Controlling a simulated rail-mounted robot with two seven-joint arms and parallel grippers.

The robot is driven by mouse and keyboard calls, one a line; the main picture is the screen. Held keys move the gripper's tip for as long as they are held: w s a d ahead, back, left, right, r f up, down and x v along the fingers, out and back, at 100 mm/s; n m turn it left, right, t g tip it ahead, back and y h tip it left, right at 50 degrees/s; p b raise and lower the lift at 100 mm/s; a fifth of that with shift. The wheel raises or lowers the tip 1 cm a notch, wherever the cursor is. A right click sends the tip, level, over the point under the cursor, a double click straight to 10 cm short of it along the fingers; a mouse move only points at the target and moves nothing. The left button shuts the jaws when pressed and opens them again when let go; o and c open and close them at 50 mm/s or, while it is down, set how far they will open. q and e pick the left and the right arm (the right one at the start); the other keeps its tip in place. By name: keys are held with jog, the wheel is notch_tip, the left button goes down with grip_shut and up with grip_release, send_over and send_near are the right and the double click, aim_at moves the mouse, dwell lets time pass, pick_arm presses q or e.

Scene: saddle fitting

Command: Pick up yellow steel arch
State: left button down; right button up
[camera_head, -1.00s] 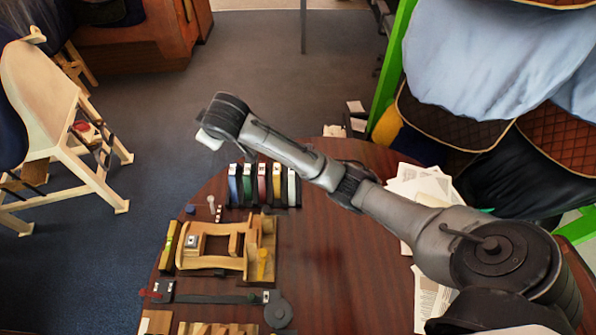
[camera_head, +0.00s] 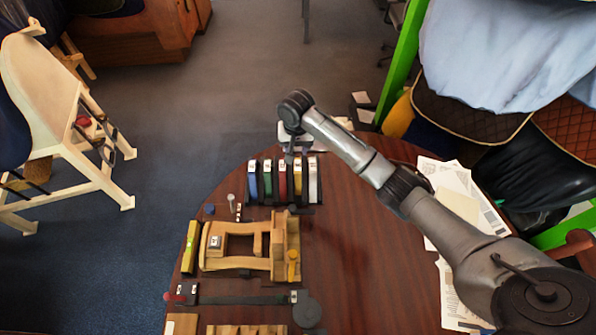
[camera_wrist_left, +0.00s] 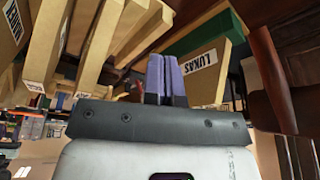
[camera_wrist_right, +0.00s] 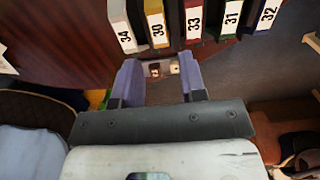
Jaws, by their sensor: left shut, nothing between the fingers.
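The yellow steel arch (camera_head: 297,181) stands in a row of coloured arches on the table, between the red and white ones. In the right wrist view it (camera_wrist_right: 155,14) bears the label 30 and lies ahead of the fingers. My right gripper (camera_wrist_right: 158,75) is open and empty, with a gap between it and the arch. In the head view the right gripper (camera_head: 289,152) is at the far side of the row, its fingers small and partly hidden. My left gripper (camera_wrist_left: 163,75) is shut and empty; it shows only in the left wrist view.
Blue (camera_head: 253,182), green (camera_head: 267,181), red (camera_head: 282,180) and white (camera_head: 312,181) arches stand close beside it. A wooden saddle frame (camera_head: 240,245) is nearer me. Papers (camera_head: 460,205) lie at the right. The table middle (camera_head: 365,255) is clear.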

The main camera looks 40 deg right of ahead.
aim_at(297, 165)
notch_tip(297, 165, down, 7)
jog(key=shift+f+b, duration=0.1)
jog(key=shift+b, duration=0.2)
jog(key=shift+w+d+f+b, duration=0.1)
jog(key=shift+d+f+b, duration=0.1)
jog(key=shift+f, duration=1.1)
jog(key=shift+d+f+b, duration=0.1)
jog(key=shift+f+b, duration=0.1)
jog(key=shift+f, duration=1.1)
jog(key=shift+c, duration=0.4)
grip_shut()
